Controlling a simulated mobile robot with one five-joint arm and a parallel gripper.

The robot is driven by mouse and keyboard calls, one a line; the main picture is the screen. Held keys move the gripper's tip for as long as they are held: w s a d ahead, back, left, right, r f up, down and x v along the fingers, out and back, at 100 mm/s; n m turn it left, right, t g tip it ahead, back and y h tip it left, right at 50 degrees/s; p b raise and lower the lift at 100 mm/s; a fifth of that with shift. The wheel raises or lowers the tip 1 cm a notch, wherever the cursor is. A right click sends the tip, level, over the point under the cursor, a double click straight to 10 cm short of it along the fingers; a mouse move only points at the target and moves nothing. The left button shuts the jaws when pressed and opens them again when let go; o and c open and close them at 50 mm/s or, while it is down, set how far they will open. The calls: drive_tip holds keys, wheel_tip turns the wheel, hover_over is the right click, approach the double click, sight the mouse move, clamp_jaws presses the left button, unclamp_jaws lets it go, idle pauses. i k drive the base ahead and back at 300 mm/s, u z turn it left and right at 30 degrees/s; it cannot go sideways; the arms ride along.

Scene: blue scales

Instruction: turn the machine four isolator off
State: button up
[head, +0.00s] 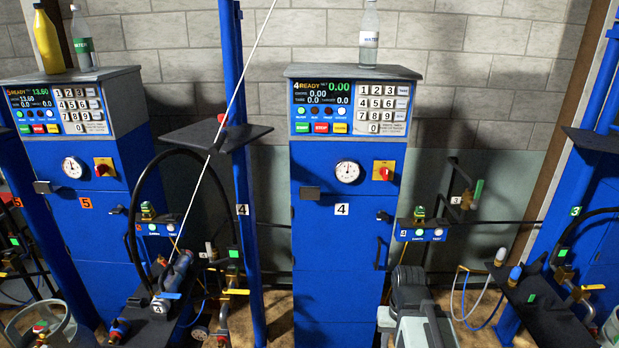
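The blue machine four (340,240) stands in the middle of the head view, with a "4" label on its front. Its isolator (384,170) is a red rotary knob on a yellow plate, at the upper right of the cabinet front, right of a round white dial. The knob's exact turn position is too small to read. The screen above is lit and reads "4 READY" and 0.00. My arm's dark grey end, with my gripper (409,285), shows at the bottom, right of centre, low and apart from the isolator. Its fingers cannot be made out.
A blue post (240,170) with a dark shelf stands between the machines. A clear bottle (369,25) is on machine four. A small control box (424,233) with valves projects right of the cabinet, below the isolator.

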sight(384, 172)
drive_tip(key=u, duration=1.5)
drive_tip(key=i, duration=1)
drive_tip(key=z, duration=0.15)
